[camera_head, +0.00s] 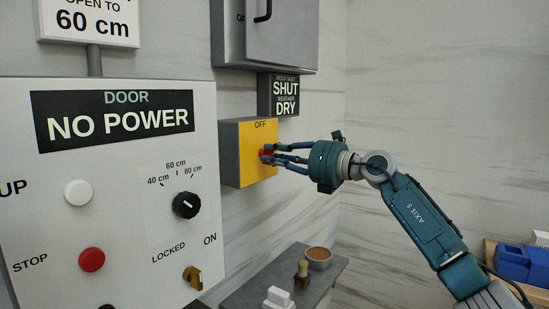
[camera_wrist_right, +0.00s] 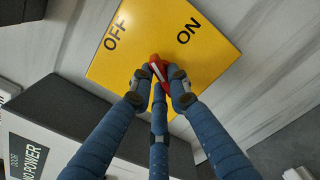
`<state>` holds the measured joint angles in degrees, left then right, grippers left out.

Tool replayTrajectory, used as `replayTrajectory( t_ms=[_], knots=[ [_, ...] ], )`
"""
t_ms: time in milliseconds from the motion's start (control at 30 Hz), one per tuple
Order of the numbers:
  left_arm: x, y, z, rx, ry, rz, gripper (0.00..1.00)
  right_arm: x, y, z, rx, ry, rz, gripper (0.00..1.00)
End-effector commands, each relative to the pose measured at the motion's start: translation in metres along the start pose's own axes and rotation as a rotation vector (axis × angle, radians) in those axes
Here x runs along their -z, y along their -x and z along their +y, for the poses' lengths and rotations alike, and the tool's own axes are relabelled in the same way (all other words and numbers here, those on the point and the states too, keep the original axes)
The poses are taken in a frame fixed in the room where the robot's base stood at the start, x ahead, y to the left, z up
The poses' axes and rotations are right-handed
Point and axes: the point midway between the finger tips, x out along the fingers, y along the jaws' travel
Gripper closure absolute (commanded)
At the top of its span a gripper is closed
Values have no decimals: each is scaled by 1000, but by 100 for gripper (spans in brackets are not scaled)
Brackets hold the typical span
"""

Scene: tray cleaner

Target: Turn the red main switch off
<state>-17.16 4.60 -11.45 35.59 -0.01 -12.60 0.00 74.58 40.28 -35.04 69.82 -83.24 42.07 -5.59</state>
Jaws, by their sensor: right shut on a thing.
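The red main switch (camera_wrist_right: 158,68) sits on a yellow switch box (camera_head: 249,149) mounted on the wall. It also shows as a small red spot in the head view (camera_head: 267,153). The box face (camera_wrist_right: 212,62) carries the words OFF and ON in the wrist view. The white mark on the switch's handle lies between the two words; the fingers hide part of the handle, so I cannot tell its exact setting. My right gripper (camera_head: 270,154) has its blue fingers shut on the switch, also seen in the wrist view (camera_wrist_right: 159,78). My left gripper is not in view.
A white door panel (camera_head: 120,240) reading NO POWER stands at the left, with buttons, a black dial (camera_head: 186,205) and a yellow key (camera_head: 193,278). A grey cabinet (camera_head: 282,35) hangs above. A grey ledge (camera_head: 250,293) below holds a bowl (camera_head: 318,258) and small items.

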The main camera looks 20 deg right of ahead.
Motion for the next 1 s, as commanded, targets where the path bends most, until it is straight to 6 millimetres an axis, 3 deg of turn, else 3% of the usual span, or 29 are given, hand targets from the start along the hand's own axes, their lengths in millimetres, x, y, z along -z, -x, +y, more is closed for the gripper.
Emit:
replayTrajectory(
  t_ms=[500,1000],
  knots=[
    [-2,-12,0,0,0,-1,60,5,-1,-2,0,367,6,100],
    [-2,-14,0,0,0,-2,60,6,-1,-2,0,451,8,100]
  ],
)
